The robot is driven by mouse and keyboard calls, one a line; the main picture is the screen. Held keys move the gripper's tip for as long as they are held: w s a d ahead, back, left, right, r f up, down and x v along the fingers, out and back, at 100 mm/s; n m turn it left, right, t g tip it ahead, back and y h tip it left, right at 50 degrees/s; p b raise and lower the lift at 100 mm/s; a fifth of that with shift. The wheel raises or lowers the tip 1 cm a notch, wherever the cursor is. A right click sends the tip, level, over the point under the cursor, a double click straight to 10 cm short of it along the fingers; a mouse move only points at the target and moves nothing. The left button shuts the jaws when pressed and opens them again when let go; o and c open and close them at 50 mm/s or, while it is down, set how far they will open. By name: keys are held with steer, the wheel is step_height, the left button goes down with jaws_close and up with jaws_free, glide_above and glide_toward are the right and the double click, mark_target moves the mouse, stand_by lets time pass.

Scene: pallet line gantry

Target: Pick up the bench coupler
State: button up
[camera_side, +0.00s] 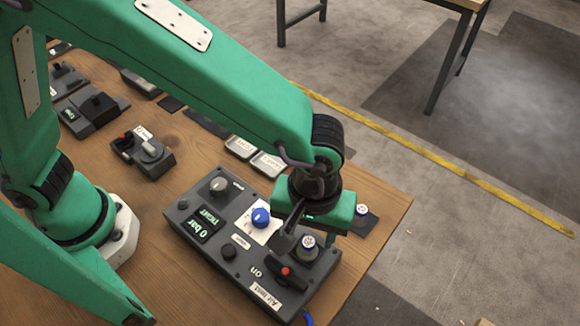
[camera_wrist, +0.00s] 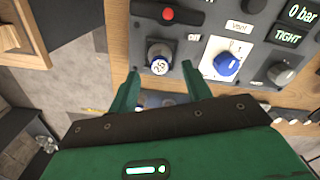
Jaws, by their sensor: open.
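My gripper (camera_side: 308,228) is open and points down over the right end of the grey control panel (camera_side: 185,222). Two similar round couplers with pale tops show in the side view. One coupler (camera_side: 308,243) stands upright in the panel, just below my gripper. The other coupler (camera_side: 361,210) stands on a dark pad on the bench, beyond the panel and right of my gripper. In the wrist view the panel coupler (camera_wrist: 159,57) lies just ahead of the gap between my fingertips (camera_wrist: 160,76), with nothing between them. Part of the bench area is hidden behind the gripper body there.
The panel carries a blue knob (camera_side: 260,217) on a white plate, a grey knob (camera_side: 218,185), a red-tipped lever (camera_side: 286,272) and a display (camera_side: 207,218) reading 0 bar, TIGHT. Two small trays (camera_side: 268,164) lie behind. The bench edge is close on the right.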

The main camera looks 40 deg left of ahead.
mark_target(309, 241)
steer(key=shift+s+f, duration=0.1)
steer(key=shift+f, duration=1.7)
jaws_close()
steer(key=shift+r, duration=0.1)
step_height(309, 241, up, 10)
